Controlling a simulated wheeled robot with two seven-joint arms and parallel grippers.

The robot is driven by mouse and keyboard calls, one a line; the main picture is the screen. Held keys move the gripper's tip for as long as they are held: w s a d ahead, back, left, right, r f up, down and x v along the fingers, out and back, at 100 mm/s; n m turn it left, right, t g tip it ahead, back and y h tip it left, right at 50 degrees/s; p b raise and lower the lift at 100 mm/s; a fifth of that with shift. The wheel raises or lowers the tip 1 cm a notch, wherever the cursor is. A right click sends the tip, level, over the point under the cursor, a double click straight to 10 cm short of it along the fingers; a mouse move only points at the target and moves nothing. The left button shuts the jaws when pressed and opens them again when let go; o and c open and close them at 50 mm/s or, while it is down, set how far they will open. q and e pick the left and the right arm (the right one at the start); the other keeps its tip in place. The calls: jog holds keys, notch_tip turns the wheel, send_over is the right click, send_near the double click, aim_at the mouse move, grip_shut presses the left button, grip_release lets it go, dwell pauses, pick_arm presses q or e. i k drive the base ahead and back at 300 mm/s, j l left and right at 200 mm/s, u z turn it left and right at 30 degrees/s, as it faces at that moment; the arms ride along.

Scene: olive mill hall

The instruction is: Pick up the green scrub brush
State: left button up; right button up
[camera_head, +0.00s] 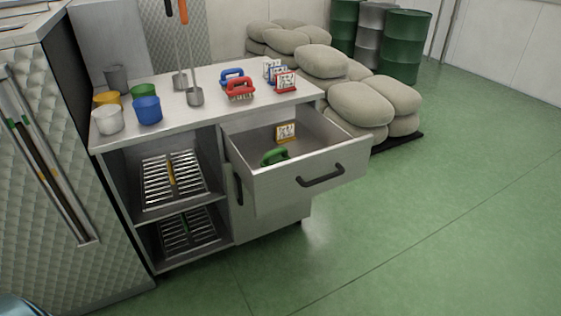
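The green scrub brush (274,156) lies inside the open drawer (259,181) of the white cabinet, near the drawer's front left. Its handle shows above the drawer's front wall, and its lower part is hidden behind that wall. A blue brush (232,77) and a red brush (240,88) stand on the cabinet top. Neither of my grippers is in view.
The drawer sticks out with a dark handle (320,176) and also holds a small yellow-framed card (286,132). Several cups and two long-handled ladles stand on the cabinet top (190,122). Sacks (359,104) lie behind. The green floor (430,220) at right is clear.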

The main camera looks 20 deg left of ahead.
aim_at(275, 158)
jog(key=u, duration=2.4)
jog(key=z, duration=1.6)
jog(key=i+l+u, duration=0.35)
jog(key=i+l, duration=0.25)
